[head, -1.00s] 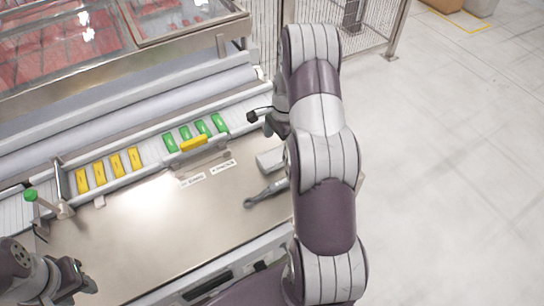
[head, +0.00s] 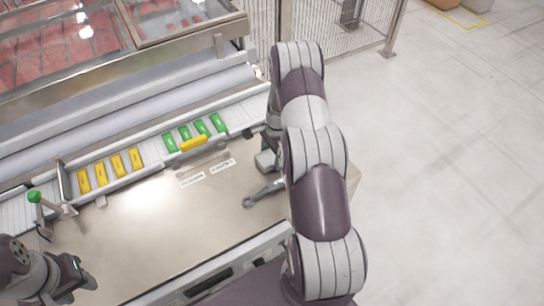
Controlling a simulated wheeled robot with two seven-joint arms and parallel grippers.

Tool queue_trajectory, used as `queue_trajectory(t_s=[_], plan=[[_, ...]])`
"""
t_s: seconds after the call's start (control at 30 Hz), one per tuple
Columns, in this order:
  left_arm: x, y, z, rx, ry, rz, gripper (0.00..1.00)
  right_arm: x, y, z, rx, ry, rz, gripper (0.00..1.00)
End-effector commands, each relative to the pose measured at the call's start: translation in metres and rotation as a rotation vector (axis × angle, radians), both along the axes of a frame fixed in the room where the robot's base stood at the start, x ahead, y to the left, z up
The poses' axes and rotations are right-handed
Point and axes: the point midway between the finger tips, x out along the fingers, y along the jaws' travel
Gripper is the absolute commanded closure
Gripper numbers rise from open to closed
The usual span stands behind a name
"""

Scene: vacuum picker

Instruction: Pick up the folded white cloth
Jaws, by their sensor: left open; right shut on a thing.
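The folded white cloth (head: 264,162) is a small pale block on the right part of the metal worktop, partly hidden by my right arm. My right gripper (head: 269,147) is at the cloth's upper edge and is shut on it. The arm hides much of this gripper, and I cannot tell whether the cloth is clear of the worktop. My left gripper (head: 84,274) is open and empty at the lower left, above the front of the worktop (head: 130,230).
A grey wrench-like tool (head: 262,195) lies just in front of the cloth. Behind are a conveyor with yellow packs (head: 117,166) and green packs (head: 202,127), and a yellow piece (head: 194,144) on its front rail. The worktop's middle is clear.

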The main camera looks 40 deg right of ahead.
Motion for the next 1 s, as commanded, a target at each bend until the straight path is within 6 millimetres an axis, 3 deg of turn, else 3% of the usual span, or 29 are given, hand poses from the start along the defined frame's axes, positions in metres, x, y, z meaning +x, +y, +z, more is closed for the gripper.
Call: queue_trajectory(t_s=[0.23, 0.43, 0.8, 1.0], plan=[[0.0, 0.0, -0.004, 0.0, 0.0, 0.0, 0.6, 0.001, 0.0, 0.007, -0.001, -0.002, 0.001, 0.59], [0.0, 0.0, -0.017, 0.0, 0.0, 0.0, 0.6, 0.001, -0.001, 0.04, -0.004, -0.005, 0.0, 0.59], [0.0, 0.0, -0.039, 0.0, 0.0, 0.0, 0.6, -0.052, -0.07, 0.089, -0.002, -0.002, -0.004, 0.59], [0.0, 0.0, -0.043, 0.0, 0.0, 0.0, 0.6, -0.068, -0.09, 0.107, -0.001, -0.001, -0.002, 0.59]])
